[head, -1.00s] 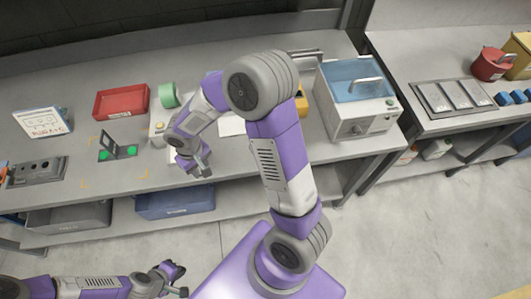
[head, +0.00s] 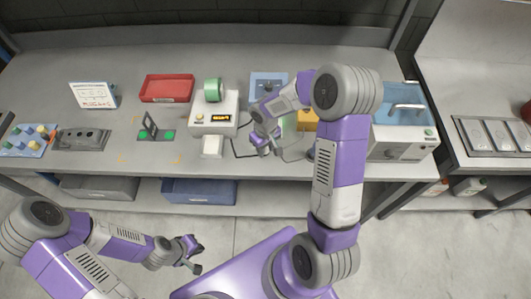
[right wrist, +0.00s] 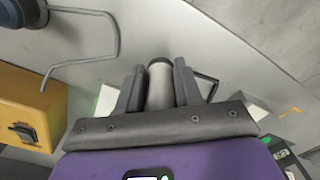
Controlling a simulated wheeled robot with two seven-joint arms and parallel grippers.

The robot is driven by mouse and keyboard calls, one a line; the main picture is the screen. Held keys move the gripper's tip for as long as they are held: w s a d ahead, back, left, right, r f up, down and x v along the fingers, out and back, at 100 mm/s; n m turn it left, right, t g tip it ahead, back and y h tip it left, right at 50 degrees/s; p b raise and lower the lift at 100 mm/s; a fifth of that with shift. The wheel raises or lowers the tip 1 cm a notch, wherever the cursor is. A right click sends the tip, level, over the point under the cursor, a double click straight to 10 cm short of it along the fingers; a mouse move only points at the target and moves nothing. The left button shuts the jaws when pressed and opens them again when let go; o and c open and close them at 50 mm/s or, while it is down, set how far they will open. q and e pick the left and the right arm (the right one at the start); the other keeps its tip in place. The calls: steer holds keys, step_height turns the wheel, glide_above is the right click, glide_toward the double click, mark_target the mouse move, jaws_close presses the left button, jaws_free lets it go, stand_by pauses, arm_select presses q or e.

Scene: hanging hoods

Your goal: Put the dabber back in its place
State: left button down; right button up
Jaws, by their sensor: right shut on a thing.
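My right gripper (head: 268,150) is above the bench, right of the white device with the green roll. In the right wrist view its fingers (right wrist: 159,88) are shut on a pale cylinder with a dark end (right wrist: 160,85), which looks like the dabber. Its lower part is hidden by the gripper. In the head view the dabber is too small to make out. My left gripper (head: 192,256) is low, in front of the bench, and looks open and empty.
On the bench are a grey block with round holes (head: 82,138), a red tray (head: 167,88), the white device (head: 225,110), a blue panel (head: 268,80), a yellow box (head: 307,119) and a blue-lidded bath (head: 400,150). A cable lies near the right gripper.

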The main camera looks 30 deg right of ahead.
mark_target(266, 151)
step_height(266, 151, down, 3)
steer(key=shift+f, duration=0.15)
steer(key=shift+f+b, duration=0.15)
steer(key=shift+b, duration=0.25)
steer(key=o, duration=0.8)
steer(key=shift+o, duration=0.2)
